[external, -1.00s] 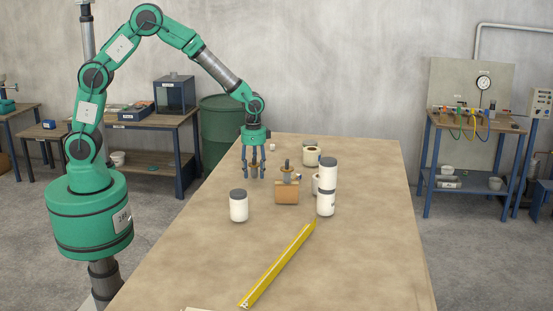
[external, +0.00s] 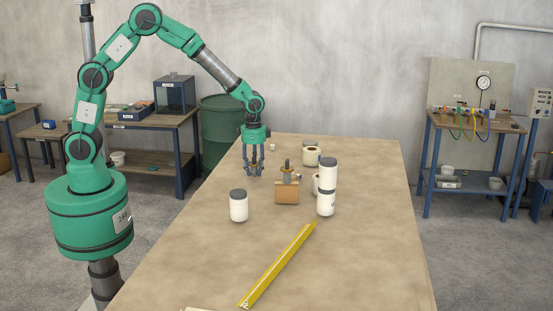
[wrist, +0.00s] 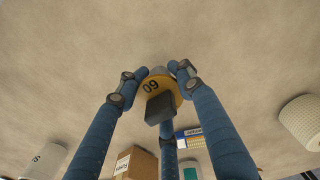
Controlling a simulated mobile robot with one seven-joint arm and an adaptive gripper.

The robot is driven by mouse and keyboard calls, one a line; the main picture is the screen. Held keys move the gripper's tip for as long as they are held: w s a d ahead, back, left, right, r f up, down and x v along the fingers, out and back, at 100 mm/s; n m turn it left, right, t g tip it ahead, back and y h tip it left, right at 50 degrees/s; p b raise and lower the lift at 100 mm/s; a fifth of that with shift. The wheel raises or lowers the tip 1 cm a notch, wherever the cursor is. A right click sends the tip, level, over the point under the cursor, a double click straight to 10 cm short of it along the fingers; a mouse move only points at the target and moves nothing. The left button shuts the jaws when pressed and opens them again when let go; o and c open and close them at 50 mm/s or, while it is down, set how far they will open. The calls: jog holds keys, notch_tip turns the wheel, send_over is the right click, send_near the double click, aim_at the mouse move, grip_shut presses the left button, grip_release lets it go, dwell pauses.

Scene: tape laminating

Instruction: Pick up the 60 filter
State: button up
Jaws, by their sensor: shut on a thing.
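The 60 filter (wrist: 152,86) is a small yellow-orange round piece marked 60, with a dark block on it, in the wrist view. My gripper (wrist: 158,84) has three blue fingers shut around it. In the external view my gripper (external: 253,172) points down over the far left part of the table, left of the brown box. The filter is hidden by the fingers there. I cannot tell whether it touches the table.
A brown box (external: 287,195) with a small object on it stands right of my gripper. Beside it is a tall white cylinder stack (external: 327,188). A white jar (external: 238,207) stands nearer, and a yellow bar (external: 278,265) lies in front. A pale roll (external: 312,156) stands behind.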

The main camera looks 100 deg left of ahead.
aim_at(252, 163)
jog(key=shift+r, duration=0.4)
jog(key=shift+s+d+r, duration=0.1)
jog(key=shift+s+r, duration=0.05)
jog(key=shift+r, duration=0.45)
jog(key=shift+s+d+r, duration=0.1)
jog(key=shift+s+r, duration=0.05)
jog(key=shift+r, duration=0.45)
jog(key=s+d, duration=0.1)
jog(key=s, duration=0.3)
jog(key=s+d+r, duration=0.1)
jog(key=s+d, duration=0.1)
jog(key=s, duration=0.3)
jog(key=s+d, duration=0.2)
jog(key=s, duration=0.3)
jog(key=shift+s+d+r+b, duration=0.15)
jog(key=shift+b, duration=0.25)
